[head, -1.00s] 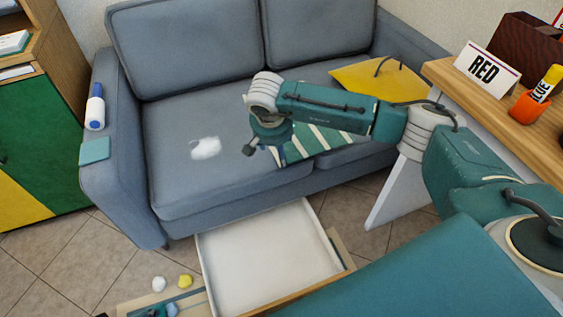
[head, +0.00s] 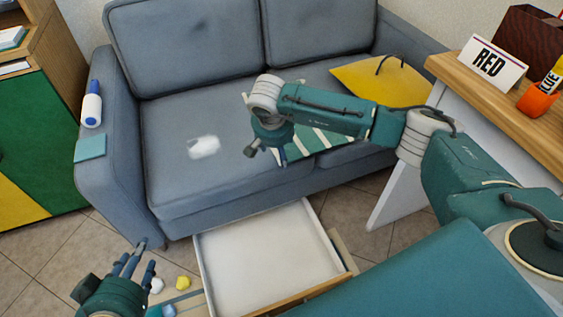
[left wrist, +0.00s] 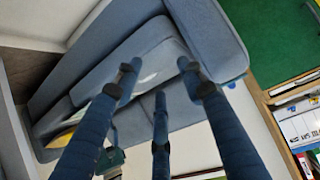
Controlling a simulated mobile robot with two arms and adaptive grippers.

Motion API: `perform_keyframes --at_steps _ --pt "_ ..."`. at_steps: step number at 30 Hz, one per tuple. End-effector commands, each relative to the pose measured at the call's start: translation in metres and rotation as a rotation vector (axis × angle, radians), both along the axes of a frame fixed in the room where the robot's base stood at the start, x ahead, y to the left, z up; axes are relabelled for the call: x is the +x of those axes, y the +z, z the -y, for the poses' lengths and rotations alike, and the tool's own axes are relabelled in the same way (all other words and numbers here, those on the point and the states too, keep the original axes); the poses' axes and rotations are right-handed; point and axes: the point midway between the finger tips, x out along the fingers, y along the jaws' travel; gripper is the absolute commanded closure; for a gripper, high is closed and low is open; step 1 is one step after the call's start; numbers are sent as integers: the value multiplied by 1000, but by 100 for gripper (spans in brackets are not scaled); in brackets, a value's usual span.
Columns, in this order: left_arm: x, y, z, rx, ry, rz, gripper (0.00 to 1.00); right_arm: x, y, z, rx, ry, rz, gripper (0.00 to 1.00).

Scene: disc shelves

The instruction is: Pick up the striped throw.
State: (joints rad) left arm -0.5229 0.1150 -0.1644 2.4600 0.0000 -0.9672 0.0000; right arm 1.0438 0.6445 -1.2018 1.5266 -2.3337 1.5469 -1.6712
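The striped throw (head: 308,142), green with white stripes, lies on the seat of the grey-blue sofa (head: 180,170) in the head view. My right arm passes in front of it and hides part of it. My right gripper (head: 267,152) points down at the throw's left edge; its fingers are mostly hidden, and I cannot tell whether it touches the throw. My left gripper (head: 133,262) is at the lower left, in front of the sofa and well away from the throw. In the left wrist view its fingers (left wrist: 160,95) are spread with nothing between them.
A white open drawer (head: 265,262) stands out in front of the sofa. A yellow cushion (head: 380,82) is on the seat's right. A white and blue bottle (head: 92,108) and a teal pad (head: 90,147) are on the left armrest. A wooden desk (head: 470,83) stands at the right.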

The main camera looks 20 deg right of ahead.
Motion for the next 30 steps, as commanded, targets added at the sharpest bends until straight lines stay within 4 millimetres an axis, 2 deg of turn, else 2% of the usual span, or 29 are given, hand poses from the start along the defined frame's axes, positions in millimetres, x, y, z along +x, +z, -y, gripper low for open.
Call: perform_keyframes --at_steps 15,30 --pt "41 63 19 -74 -21 312 60 4 -17 3 0 -1 0 38" --pt "56 135 32 -152 -41 624 60 9 -33 7 0 -1 0 38"
